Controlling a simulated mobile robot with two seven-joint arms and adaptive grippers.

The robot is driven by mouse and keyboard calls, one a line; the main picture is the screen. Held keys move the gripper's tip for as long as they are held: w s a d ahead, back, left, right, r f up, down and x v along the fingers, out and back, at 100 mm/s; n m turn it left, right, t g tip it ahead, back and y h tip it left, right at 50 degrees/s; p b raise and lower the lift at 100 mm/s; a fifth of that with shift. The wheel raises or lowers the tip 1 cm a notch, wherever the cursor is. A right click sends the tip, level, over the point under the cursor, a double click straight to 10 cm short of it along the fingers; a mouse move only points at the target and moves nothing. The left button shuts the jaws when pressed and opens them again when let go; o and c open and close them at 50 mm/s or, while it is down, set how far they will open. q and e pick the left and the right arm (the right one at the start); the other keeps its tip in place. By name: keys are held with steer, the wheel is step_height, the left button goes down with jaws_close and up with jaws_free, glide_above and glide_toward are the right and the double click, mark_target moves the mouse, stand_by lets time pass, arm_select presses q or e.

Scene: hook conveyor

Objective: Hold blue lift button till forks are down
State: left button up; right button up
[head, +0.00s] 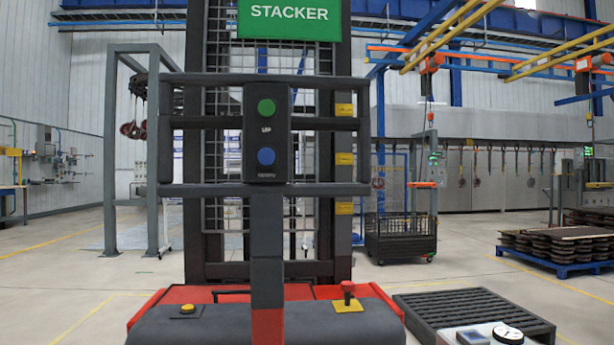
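The blue lift button (266,156) sits on the lower part of a dark upright control box (267,178) in the middle of the head view. A green button (266,107) sits above it, with a label reading UP between them. The box is fixed to the dark frame of the stacker, under a green STACKER sign (289,20). Nothing touches either button. The forks cannot be made out behind the mast and mesh. Neither of my grippers is in view.
The stacker's red and grey base (190,295) carries a yellow button (187,309) and a red knob (347,288). A dark slatted platform (470,308) lies at the lower right. A wire cart (400,238) and a loaded blue pallet (562,266) stand farther back. Open floor lies on the left.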

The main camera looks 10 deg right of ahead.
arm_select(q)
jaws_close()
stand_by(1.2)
